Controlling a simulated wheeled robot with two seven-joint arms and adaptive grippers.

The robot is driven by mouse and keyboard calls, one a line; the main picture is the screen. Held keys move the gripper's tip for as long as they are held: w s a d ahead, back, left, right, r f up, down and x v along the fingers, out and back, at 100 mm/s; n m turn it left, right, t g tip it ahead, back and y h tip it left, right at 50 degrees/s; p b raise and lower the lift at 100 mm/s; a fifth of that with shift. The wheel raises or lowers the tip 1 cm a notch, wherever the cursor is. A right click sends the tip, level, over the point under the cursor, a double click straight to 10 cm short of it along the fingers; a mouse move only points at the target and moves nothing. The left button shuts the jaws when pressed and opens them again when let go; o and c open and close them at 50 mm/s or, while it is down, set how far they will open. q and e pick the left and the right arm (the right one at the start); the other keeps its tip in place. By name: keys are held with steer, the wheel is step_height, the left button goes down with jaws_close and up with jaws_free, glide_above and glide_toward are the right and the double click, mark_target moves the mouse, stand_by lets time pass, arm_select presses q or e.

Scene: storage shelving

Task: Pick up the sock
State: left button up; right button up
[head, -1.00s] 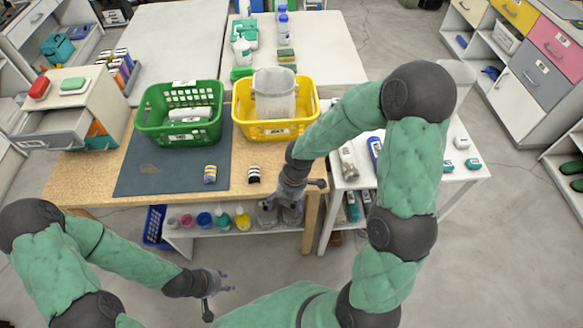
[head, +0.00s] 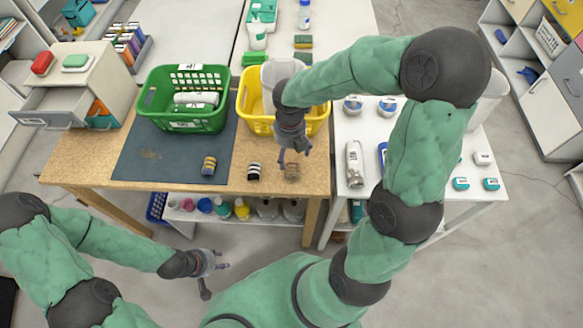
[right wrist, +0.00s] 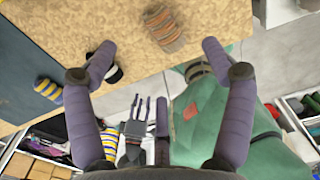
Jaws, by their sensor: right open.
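A rolled brown striped sock (head: 291,172) lies near the front right of the wooden table. It also shows in the right wrist view (right wrist: 165,28). My right gripper (head: 294,158) is open and empty, just above and behind it in the head view. In the right wrist view its fingertips (right wrist: 158,48) are wide apart with the brown sock beyond the gap. A black-and-white rolled sock (head: 254,172) and a yellow-and-blue striped one (head: 208,166) lie further left. My left gripper (head: 215,262) hangs in front of the table, fingers apart and empty.
A green basket (head: 153,102) and a yellow basket (head: 249,108) stand behind the socks; my right arm partly hides the yellow one. A white table (head: 370,185) with bottles and small boxes is at the right. A drawer unit (head: 80,95) stands at the left.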

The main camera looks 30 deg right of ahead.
mark_target(290, 168)
step_height(290, 168, down, 4)
steer(key=shift+d+r+b, duration=0.1)
steer(key=shift+b, duration=0.5)
steer(key=shift+s+f+b, duration=0.15)
steer(key=shift+f+b, duration=1.45)
steer(key=shift+f, duration=1.05)
steer(key=shift+r, duration=0.1)
steer(key=c, duration=1.1)
